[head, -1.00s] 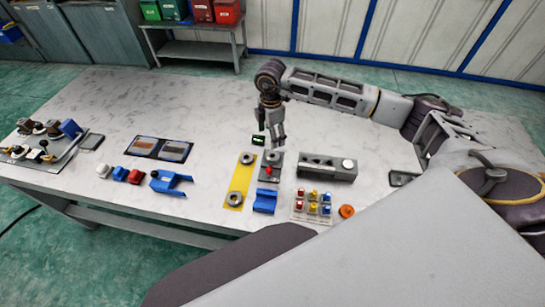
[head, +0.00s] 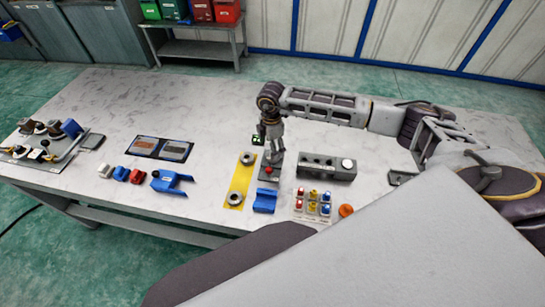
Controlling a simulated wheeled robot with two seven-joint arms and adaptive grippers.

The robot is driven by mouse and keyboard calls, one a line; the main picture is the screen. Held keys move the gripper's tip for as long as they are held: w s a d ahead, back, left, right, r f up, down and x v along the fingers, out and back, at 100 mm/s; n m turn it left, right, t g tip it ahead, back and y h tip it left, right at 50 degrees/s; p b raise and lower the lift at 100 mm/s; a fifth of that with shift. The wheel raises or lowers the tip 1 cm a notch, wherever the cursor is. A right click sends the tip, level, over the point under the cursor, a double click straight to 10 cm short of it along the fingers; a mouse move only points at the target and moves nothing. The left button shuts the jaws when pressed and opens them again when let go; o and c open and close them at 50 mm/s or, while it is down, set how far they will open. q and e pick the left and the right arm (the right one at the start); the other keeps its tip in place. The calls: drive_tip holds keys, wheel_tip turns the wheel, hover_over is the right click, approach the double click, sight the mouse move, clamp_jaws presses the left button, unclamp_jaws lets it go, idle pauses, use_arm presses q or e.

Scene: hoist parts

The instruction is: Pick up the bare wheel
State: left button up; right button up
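Two grey ring-shaped wheels lie on a yellow strip, a far one (head: 247,158) and a near one (head: 236,198). I cannot tell which wheel is the bare one. My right gripper (head: 273,157) points down over a small dark plate (head: 267,178) with a red knob (head: 268,170), just right of the strip. The fingertips are low, at the far part of this plate, and hide what is there. The fingers are too small to show whether they are apart or closed on something. My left gripper is out of view.
A blue cradle (head: 265,200) stands just nearer. A grey block (head: 328,166) and a tray of coloured parts (head: 313,205) are to the right.

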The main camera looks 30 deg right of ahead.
drive_tip(key=shift+d+f+p, duration=0.15)
drive_tip(key=shift+f+p, duration=0.45)
drive_tip(key=shift+f, duration=1.95)
drive_tip(key=shift+c, duration=0.5)
drive_tip(key=shift+w, duration=0.1)
drive_tip(key=c, duration=1.4)
drive_tip(key=shift+r, duration=0.1)
drive_tip(key=shift+r+b, duration=0.75)
drive_tip(key=shift+r, duration=4.2)
